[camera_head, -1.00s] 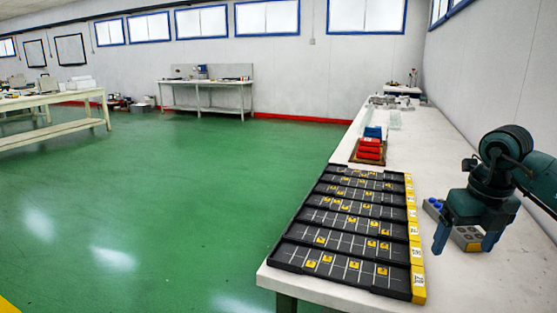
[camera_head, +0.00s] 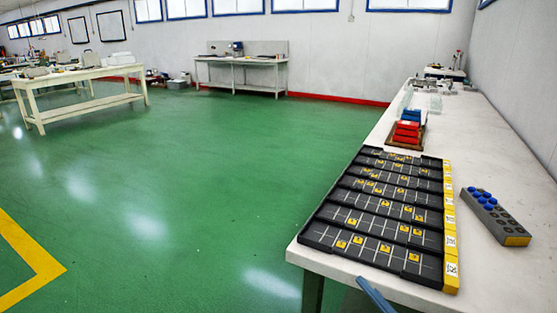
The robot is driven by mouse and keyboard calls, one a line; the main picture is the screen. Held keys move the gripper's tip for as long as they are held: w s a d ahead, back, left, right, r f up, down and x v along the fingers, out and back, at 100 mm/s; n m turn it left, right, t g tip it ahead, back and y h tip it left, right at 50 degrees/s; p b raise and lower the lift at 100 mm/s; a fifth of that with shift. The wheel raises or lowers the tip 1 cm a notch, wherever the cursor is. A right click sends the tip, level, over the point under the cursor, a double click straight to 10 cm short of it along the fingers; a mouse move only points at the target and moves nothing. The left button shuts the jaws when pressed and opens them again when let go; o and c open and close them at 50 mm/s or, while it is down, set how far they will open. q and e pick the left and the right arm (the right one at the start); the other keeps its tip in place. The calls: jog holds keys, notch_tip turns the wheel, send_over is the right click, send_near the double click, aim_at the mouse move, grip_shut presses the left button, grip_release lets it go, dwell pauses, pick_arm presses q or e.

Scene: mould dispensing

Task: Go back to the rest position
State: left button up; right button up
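A blue-grey finger-like part (camera_head: 374,294) pokes up at the bottom edge in front of the table. It looks like a finger of my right gripper; the rest is out of frame, so I cannot tell its opening. My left gripper is not in view. A dark stepped rack (camera_head: 322,238) with yellow square pieces and yellow label ends lies at the near end of the white table (camera_head: 490,268). A grey block (camera_head: 505,222) with round holes, several blue pieces at its far end and a yellow near end, lies to the right of the rack.
Red bins (camera_head: 405,133) and blue bins (camera_head: 412,116) stand behind the rack. Clear containers and small items sit farther back. A wall bounds the table's right side. Green floor (camera_head: 190,170) is open at left, with benches (camera_head: 90,80) farther off.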

jog(key=s+d+f+m+g+h, duration=0.2)
jog(key=s+f+m+h, duration=0.2)
jog(key=f+m+h, duration=0.15)
jog(key=s+d+f+m+g+h, duration=0.2)
jog(key=s+d+f+m+h, duration=0.15)
jog(key=f+m, duration=0.3)
pick_arm(q)
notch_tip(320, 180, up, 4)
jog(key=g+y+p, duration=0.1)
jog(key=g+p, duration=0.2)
jog(key=p, duration=1.3)
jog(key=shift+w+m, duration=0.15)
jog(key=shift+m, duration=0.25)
pick_arm(e)
jog(key=r+g, duration=0.1)
jog(key=a+r+n+g+h, duration=0.1)
jog(key=r, duration=0.1)
jog(key=shift+w+r+g, duration=0.1)
jog(key=shift+w+g, duration=0.05)
jog(key=shift+g, duration=0.25)
pick_arm(q)
jog(key=shift+p, duration=0.3)
